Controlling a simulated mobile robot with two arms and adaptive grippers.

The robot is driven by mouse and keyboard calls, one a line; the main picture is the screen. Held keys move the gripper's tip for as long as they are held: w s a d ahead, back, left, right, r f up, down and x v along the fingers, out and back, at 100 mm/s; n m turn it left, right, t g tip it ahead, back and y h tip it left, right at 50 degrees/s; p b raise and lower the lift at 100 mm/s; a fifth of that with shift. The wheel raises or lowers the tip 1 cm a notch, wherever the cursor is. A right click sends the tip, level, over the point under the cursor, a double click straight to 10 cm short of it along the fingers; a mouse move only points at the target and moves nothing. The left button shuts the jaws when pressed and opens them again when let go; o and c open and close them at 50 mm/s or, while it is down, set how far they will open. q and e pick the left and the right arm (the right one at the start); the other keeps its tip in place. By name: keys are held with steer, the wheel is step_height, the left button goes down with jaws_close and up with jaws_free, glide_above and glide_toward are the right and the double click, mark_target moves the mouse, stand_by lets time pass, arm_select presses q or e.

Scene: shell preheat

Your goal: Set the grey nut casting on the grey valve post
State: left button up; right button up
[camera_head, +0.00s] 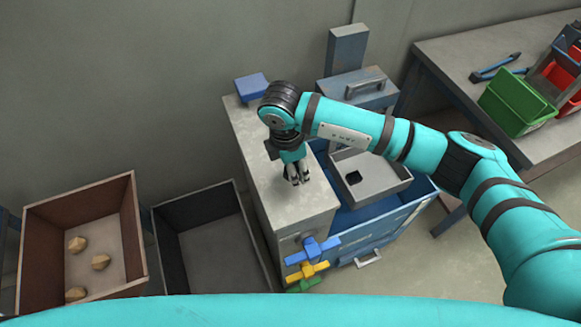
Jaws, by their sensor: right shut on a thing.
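My right gripper (297,178) points down at the top of a grey cabinet-like post (258,170). Colored valve handles, one blue (313,249) and one yellow (307,271), stick out of its front, with a green one (304,285) below. I take this to be the grey valve post. The gripper is shut on a small grey piece, mostly hidden by the fingers; it is likely the grey nut casting. I cannot tell whether the piece touches the top. My left gripper is not in view.
A brown bin (40,262) with tan lumps and a dark empty bin (205,250) stand left. A workbench (470,45) carries green and red bins.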

steer(key=shift+w+a, duration=0.45)
step_height(320, 180, down, 2)
steer(key=shift+f+p, duration=0.25)
steer(key=shift+p, duration=0.65)
steer(key=shift+f, duration=0.7)
steer(key=o, duration=1.2)
steer(key=shift+o, duration=0.2)
